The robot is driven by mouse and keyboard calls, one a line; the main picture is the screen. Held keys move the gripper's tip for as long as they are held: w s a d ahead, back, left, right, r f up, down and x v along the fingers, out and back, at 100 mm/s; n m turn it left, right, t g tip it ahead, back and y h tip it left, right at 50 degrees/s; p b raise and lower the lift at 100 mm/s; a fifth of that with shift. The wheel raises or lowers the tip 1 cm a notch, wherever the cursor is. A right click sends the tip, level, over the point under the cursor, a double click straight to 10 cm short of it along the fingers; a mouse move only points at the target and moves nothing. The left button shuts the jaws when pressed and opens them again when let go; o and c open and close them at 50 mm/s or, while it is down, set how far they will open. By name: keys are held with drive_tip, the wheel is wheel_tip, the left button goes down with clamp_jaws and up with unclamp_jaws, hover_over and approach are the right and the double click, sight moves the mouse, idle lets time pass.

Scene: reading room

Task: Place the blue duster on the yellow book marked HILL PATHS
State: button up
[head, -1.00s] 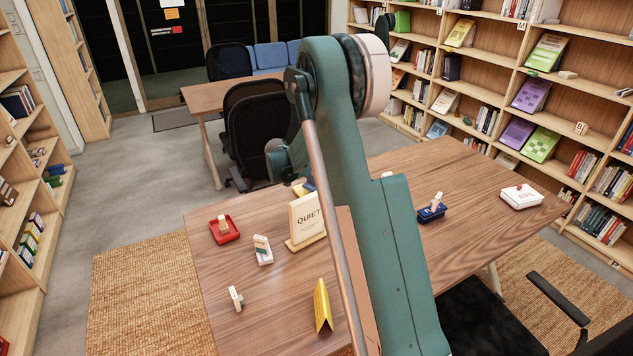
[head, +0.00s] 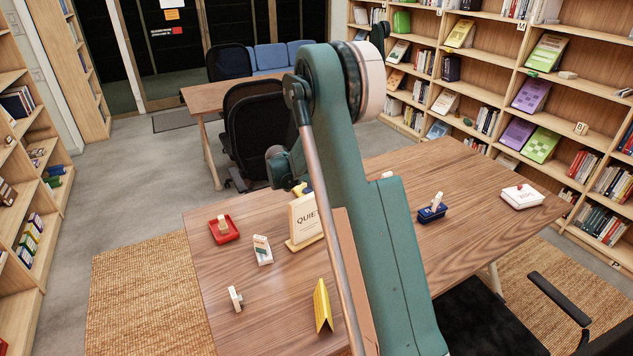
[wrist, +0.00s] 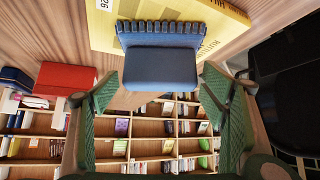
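In the wrist view a blue duster (wrist: 160,67) with a ribbed edge lies against the face of a yellow book (wrist: 108,32). Dark print and a white label show on the book, but the title cannot be read in full. My gripper (wrist: 158,78) is open, with one green finger on each side of the duster's near end. Narrow gaps show between the fingers and the duster. In the head view my gripper is mostly hidden behind my arm and the QUIET sign. A small patch of yellow (head: 299,188) shows there.
A red box (wrist: 66,78) lies beside the book in the wrist view. On the table stand a QUIET sign (head: 305,222), a red tray (head: 223,230), a yellow folded card (head: 322,307), a blue tray (head: 432,213) and a white box (head: 521,196). The table's right part has free room.

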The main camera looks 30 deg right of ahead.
drive_tip(key=shift+r, duration=0.1)
drive_tip(key=shift+r, duration=0.1)
drive_tip(key=p+v, duration=0.2)
drive_tip(key=v, duration=1)
drive_tip(key=shift+a, duration=0.1)
idle(0.6)
